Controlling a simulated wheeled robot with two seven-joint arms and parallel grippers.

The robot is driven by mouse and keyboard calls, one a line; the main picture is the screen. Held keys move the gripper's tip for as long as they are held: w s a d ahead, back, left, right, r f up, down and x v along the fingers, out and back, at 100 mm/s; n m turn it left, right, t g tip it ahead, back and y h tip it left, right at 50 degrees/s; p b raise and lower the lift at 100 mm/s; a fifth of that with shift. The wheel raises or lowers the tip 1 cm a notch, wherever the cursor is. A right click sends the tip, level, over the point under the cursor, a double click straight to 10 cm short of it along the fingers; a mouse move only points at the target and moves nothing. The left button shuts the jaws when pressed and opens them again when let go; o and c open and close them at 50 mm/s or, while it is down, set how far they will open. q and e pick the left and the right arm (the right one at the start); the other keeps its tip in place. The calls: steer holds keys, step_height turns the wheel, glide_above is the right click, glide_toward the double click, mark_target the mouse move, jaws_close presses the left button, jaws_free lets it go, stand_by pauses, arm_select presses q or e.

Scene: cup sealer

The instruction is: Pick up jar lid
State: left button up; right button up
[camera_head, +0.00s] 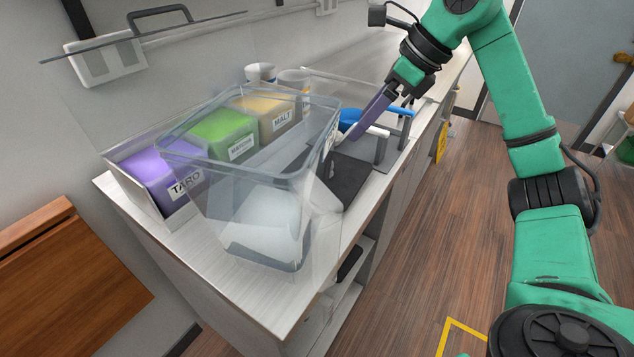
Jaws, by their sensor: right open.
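A thin, flat lid-like panel (150,35) with a dark arched handle is at the upper left, seen nearly edge-on in front of the wall. I cannot tell for sure that it is the jar lid, or what supports it. A large clear, open-topped jar (265,180) is at the near part of the counter, with pale white contents in its lower part. My right gripper (373,112) is open, pointing down and left above the far side of the counter, close to blue-topped utensils and well right of the panel. My left gripper is not in view.
The counter (285,305) holds a row of tubs labelled TARO (168,180), MATCHA (225,132) and MALT (268,112), partly seen through the jar.

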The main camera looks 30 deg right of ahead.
mark_target(348, 174)
steer(key=x, duration=0.6)
steer(key=p+x, duration=0.1)
steer(key=x, duration=0.6)
steer(key=shift+w, duration=0.25)
jaws_close()
